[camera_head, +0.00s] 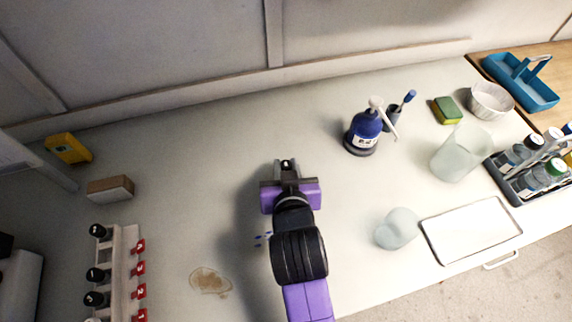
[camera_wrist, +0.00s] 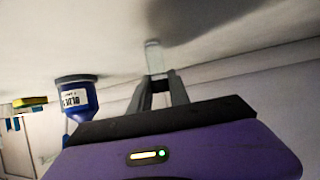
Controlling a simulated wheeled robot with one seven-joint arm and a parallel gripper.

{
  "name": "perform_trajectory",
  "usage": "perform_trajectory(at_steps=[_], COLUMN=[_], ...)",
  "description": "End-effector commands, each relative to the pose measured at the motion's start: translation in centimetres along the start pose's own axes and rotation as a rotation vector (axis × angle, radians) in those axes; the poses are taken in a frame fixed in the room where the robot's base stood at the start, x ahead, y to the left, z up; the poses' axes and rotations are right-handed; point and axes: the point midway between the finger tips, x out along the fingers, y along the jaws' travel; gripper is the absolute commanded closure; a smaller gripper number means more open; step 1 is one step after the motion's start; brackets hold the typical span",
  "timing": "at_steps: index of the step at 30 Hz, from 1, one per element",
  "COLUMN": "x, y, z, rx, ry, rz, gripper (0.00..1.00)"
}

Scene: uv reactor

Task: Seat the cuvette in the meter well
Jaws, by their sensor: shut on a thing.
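My gripper (camera_wrist: 158,82) is shut on a pale, clear, block-like piece, which looks like the cuvette (camera_wrist: 153,57). It stands out beyond the fingertips in the wrist view, against the grey bench surface. In the head view my gripper (camera_head: 287,172) is over the middle of the bench, with a small dark tip at its far end. The cuvette cannot be made out clearly there. I cannot identify the meter well in either view.
A white rack (camera_head: 122,270) with black-capped vials and red tags stands at left, near a yellow box (camera_head: 68,148) and a small block (camera_head: 110,188). A blue bottle (camera_head: 363,133), beaker (camera_head: 460,152) and white tray (camera_head: 470,230) are at right. A brown stain (camera_head: 210,282) marks the front.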

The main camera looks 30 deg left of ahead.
Motion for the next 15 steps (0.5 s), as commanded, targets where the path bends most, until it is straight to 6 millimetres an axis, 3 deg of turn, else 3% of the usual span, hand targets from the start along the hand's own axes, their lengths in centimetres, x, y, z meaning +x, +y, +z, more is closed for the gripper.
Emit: perform_trajectory(at_steps=[11,12,15], x=[0.19,0.16,0.15], y=[-0.01,-0.03,-0.02], z=[0.32,0.24,0.23], rx=[0.0,0.0,0.0], ry=[0.001,0.001,0.001], rz=[0.0,-0.001,-0.001], gripper=[1.0,0.72,0.56])
